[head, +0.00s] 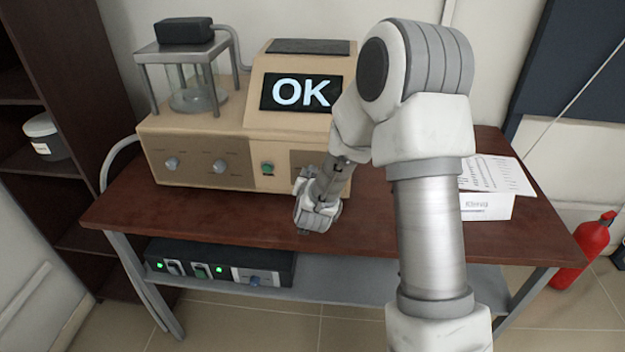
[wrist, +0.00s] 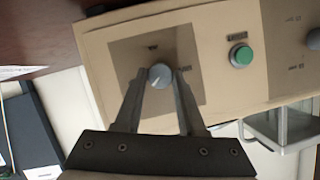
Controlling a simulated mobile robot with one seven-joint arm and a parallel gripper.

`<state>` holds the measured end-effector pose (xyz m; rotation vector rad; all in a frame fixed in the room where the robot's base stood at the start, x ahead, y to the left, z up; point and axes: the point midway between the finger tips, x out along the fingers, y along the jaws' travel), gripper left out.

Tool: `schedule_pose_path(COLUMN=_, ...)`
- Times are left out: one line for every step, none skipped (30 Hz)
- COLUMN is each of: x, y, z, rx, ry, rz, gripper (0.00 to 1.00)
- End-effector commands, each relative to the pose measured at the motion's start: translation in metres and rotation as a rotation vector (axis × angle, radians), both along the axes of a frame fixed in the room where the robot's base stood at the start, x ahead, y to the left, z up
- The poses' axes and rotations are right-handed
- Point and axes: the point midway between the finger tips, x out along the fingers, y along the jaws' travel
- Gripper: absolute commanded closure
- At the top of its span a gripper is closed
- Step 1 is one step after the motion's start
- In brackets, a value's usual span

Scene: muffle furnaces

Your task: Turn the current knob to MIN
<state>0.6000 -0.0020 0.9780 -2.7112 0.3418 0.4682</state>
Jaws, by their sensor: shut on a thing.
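A small grey knob (wrist: 160,75) sits on a darker panel (wrist: 185,50) of the beige machine in the wrist view. My gripper (wrist: 159,84) has one finger on each side of this knob and is shut on it. The label marks around the knob are too small to read. In the head view, my wrist is in front of the right part of the beige machine (head: 200,125), and my arm hides the knob and the fingertips. The machine's screen (head: 300,92) reads OK.
A green button (head: 267,168) is left of my wrist, with two more knobs (head: 219,167) (head: 172,163) further left. A glass vessel (head: 190,95) stands on the machine. A black box (head: 225,262) is on the lower shelf. A white box (head: 487,206) is at right.

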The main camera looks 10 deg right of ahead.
Motion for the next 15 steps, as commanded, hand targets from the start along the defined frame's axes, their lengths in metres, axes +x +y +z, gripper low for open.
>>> schedule_pose_path(x=0.0008, y=0.0030, z=0.0011, rx=-0.044, ry=0.009, rz=0.004, gripper=1.00)
schedule_pose_path(x=0.0008, y=0.0032, z=0.0014, rx=-0.069, ry=0.018, rz=0.004, gripper=1.00)
schedule_pose_path(x=0.0008, y=0.0036, z=0.0015, rx=-0.105, ry=0.031, rz=0.003, gripper=1.00)
schedule_pose_path(x=0.0008, y=0.0041, z=0.0015, rx=-0.132, ry=0.040, rz=0.005, gripper=1.00)
schedule_pose_path(x=0.0008, y=0.0042, z=0.0016, rx=-0.160, ry=0.050, rz=0.004, gripper=1.00)
schedule_pose_path(x=0.0010, y=0.0041, z=0.0020, rx=-0.196, ry=0.061, rz=0.003, gripper=1.00)
schedule_pose_path(x=0.0011, y=0.0050, z=0.0024, rx=-0.223, ry=0.070, rz=0.004, gripper=1.00)
schedule_pose_path(x=0.0013, y=0.0050, z=0.0026, rx=-0.250, ry=0.079, rz=0.004, gripper=1.00)
schedule_pose_path(x=0.0013, y=0.0052, z=0.0030, rx=-0.286, ry=0.091, rz=0.004, gripper=1.00)
schedule_pose_path(x=0.0012, y=0.0054, z=0.0031, rx=-0.313, ry=0.100, rz=0.004, gripper=1.00)
schedule_pose_path(x=0.0012, y=0.0059, z=0.0031, rx=-0.341, ry=0.110, rz=0.004, gripper=1.00)
schedule_pose_path(x=0.0014, y=0.0061, z=0.0031, rx=-0.377, ry=0.121, rz=0.004, gripper=1.00)
schedule_pose_path(x=0.0015, y=0.0061, z=0.0031, rx=-0.404, ry=0.130, rz=0.004, gripper=1.00)
schedule_pose_path(x=0.0017, y=0.0068, z=0.0035, rx=-0.432, ry=0.139, rz=0.005, gripper=1.00)
schedule_pose_path(x=0.0017, y=0.0065, z=0.0035, rx=-0.467, ry=0.151, rz=0.003, gripper=1.00)
